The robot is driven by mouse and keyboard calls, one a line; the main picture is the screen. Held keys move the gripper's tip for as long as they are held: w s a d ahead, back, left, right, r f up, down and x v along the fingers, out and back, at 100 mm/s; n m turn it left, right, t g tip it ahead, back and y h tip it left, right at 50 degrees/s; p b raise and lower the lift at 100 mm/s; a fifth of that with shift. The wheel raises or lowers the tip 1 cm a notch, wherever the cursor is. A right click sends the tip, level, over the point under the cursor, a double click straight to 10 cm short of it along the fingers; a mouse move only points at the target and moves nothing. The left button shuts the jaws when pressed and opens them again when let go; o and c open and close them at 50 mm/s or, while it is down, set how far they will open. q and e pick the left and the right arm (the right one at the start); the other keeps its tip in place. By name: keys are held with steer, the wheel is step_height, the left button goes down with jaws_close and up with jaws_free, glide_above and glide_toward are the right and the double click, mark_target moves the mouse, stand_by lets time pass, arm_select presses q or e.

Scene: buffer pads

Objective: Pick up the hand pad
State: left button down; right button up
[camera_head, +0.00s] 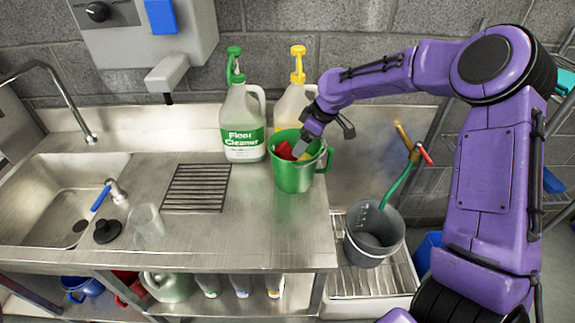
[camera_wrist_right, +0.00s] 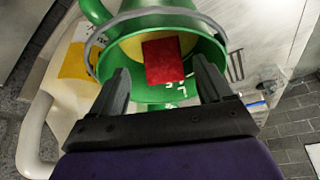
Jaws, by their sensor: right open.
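The hand pad is most likely the red pad (camera_head: 284,150), inside the green pitcher (camera_head: 294,178) on the steel counter. In the right wrist view the red pad (camera_wrist_right: 165,58) shows in the pitcher's mouth in front of something yellow (camera_wrist_right: 130,42). My right gripper (camera_head: 299,146) is at the pitcher's mouth. In the right wrist view its two fingers (camera_wrist_right: 161,68) are apart, one on each side of the red pad. I cannot tell whether they touch it. The pad's lower part is hidden in the head view. My left gripper is not in view.
A floor cleaner jug (camera_head: 243,125) and a yellow-capped jug (camera_head: 294,103) stand close behind the pitcher. A grey bucket (camera_head: 374,238) with a green-handled tool is to the right. A clear cup (camera_head: 147,222) and the sink are left. The counter's front middle is clear.

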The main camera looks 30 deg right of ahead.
steer(key=p+x, duration=0.2)
steer(key=x, duration=0.7)
steer(key=shift+f+p, duration=0.15)
steer(key=shift+p, duration=0.15)
steer(key=shift+w+f, duration=0.1)
steer(key=shift+f, duration=0.15)
steer(key=shift+r, duration=0.1)
steer(key=c, duration=0.9)
step_height(320, 180, up, 9)
steer(key=shift+r+b, duration=0.1)
steer(key=shift+b, duration=1)
steer(key=shift+r+p, duration=4.6)
steer(key=shift+r, duration=1.9)
steer(key=shift+f, duration=0.15)
